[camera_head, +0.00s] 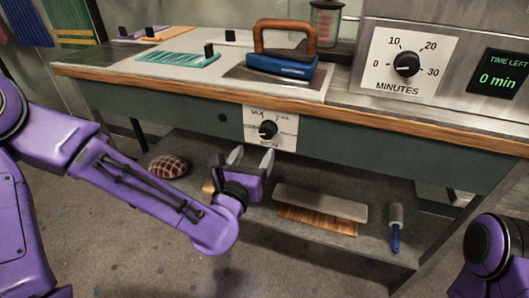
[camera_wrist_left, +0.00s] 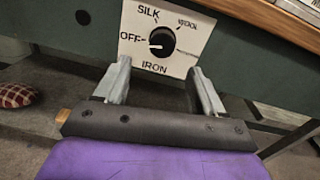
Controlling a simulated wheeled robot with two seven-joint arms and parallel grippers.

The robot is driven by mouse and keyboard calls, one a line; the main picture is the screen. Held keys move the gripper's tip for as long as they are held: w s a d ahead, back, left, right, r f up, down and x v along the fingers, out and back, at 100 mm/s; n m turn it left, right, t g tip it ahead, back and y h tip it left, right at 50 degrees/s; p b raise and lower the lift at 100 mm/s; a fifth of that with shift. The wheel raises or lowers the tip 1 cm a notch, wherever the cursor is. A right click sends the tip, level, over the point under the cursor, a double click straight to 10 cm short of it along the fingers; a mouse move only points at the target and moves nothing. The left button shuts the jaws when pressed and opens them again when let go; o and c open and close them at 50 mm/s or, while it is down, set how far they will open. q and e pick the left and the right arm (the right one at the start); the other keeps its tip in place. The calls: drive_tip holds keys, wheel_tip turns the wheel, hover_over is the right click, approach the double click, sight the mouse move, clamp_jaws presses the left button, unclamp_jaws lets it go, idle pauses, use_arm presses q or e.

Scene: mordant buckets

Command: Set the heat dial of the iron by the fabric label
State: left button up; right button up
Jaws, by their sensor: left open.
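The iron's heat dial (camera_head: 268,129) is a black knob on a white plate on the table's front panel. In the left wrist view the dial (camera_wrist_left: 162,42) has marks OFF, SILK and a blurred third word; its white pointer seems turned toward OFF. My left gripper (camera_head: 251,158) is open and empty just below and in front of the plate; its fingers (camera_wrist_left: 160,75) are apart, below the dial and not touching it. The iron (camera_head: 283,66), blue with a brown handle, sits on the tabletop. A teal fabric (camera_head: 178,60) lies left of it; I cannot read any fabric label.
A minutes dial (camera_head: 406,64) and a "0 min" display (camera_head: 497,73) stand at the right. The lower shelf holds a checked cushion (camera_head: 168,167), a grey board (camera_head: 320,202) and a blue-handled roller (camera_head: 396,228).

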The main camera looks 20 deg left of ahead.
sight(266, 134)
use_arm(q)
drive_tip(key=w+b, duration=0.1)
drive_tip(key=w, duration=0.6)
drive_tip(key=shift+w+d+r, duration=0.1)
drive_tip(key=shift+w, duration=0.6)
use_arm(e)
wheel_tip(266, 134, down, 3)
drive_tip(key=shift+r, duration=0.15)
use_arm(q)
drive_tip(key=c, duration=1.1)
